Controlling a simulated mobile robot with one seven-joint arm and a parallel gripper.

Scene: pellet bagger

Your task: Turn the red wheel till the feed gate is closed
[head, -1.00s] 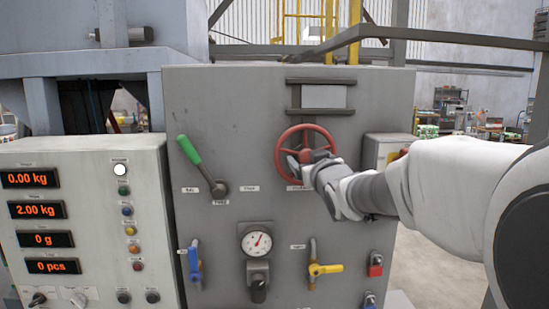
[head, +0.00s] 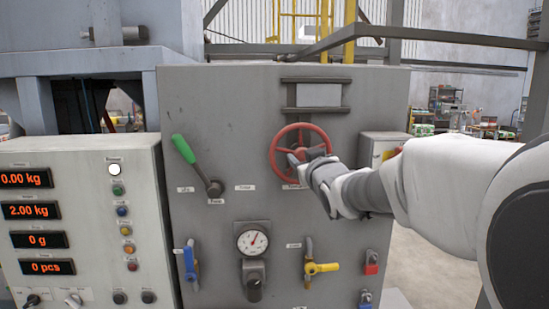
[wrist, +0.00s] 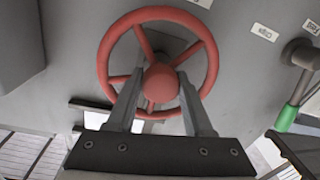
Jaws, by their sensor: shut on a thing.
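The red wheel (head: 276,150) is mounted on the front of the grey cabinet, right of its middle. In the wrist view the red wheel (wrist: 211,60) shows its rim, spokes and round hub. My gripper (wrist: 160,88) faces the wheel, with one finger on each side of the hub, shut on it. In the head view my gripper (head: 301,160) covers the lower part of the wheel. Above the wheel, a light grey plate (head: 319,95) sits between dark rails; I cannot tell whether this is the feed gate or how far it is closed.
A green-handled lever (head: 184,149) is left of the wheel. A pressure gauge (head: 252,242), blue valve (head: 190,262) and yellow valve (head: 321,268) lie below. A control box (head: 85,185) with red displays stands at left. A small box (head: 383,147) is close by my arm.

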